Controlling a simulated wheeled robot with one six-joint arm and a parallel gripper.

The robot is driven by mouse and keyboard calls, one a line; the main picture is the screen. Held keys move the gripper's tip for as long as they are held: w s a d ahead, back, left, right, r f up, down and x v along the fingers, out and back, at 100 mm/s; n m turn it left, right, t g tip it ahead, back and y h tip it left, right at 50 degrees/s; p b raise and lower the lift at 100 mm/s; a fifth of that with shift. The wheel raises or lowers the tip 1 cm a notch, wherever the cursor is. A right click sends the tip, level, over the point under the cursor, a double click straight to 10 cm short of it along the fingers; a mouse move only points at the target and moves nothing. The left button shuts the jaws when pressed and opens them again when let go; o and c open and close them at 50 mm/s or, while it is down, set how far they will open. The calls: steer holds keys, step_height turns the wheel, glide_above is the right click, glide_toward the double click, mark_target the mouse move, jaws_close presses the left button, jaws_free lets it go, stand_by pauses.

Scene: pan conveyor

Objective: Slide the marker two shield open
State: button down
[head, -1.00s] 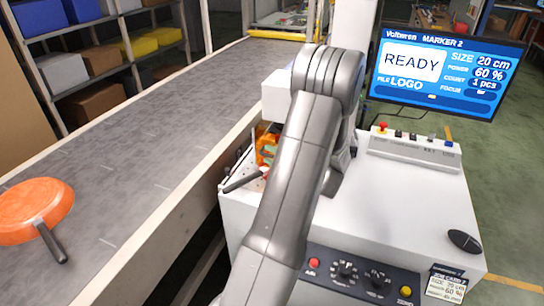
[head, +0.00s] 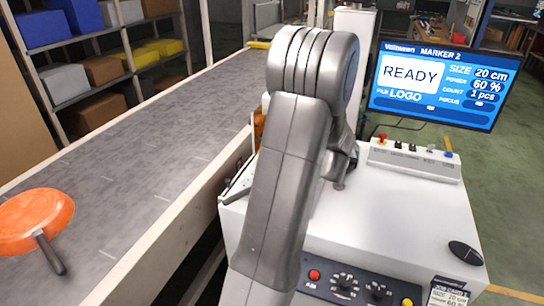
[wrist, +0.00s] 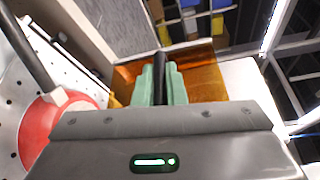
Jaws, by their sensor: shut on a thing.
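The marker two shield is an amber see-through panel (wrist: 207,76) with a dark upright handle (wrist: 159,66). My gripper (wrist: 160,84) has green fingers shut on that handle in the wrist view. In the head view only a thin orange part of the shield (head: 258,128) shows beside my arm, which hides the gripper and most of the marker's opening. Below the shield's level, a red pan (wrist: 48,122) lies on a white perforated plate (wrist: 88,80) at the left of the wrist view. Its dark handle points up and left.
The marker's white housing (head: 420,215) has a front panel of knobs and buttons. Its monitor (head: 435,85) reads READY. A grey conveyor (head: 130,160) runs along the left, carrying an orange pan (head: 35,215). Shelves with boxes stand behind it.

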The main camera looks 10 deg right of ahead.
steer(key=shift+r, duration=0.8)
steer(key=c, duration=1.5)
jaws_free()
steer(key=shift+s+d, duration=0.1)
steer(key=b+v, duration=0.2)
steer(key=v, duration=1.1)
steer(key=shift+s, duration=0.25)
steer(key=shift+d, duration=0.1)
steer(key=p+x, duration=0.2)
steer(key=x, duration=1.1)
steer(key=shift+w+a+f, duration=0.1)
steer(key=shift+w+a, duration=0.1)
steer(key=shift+w, duration=0.15)
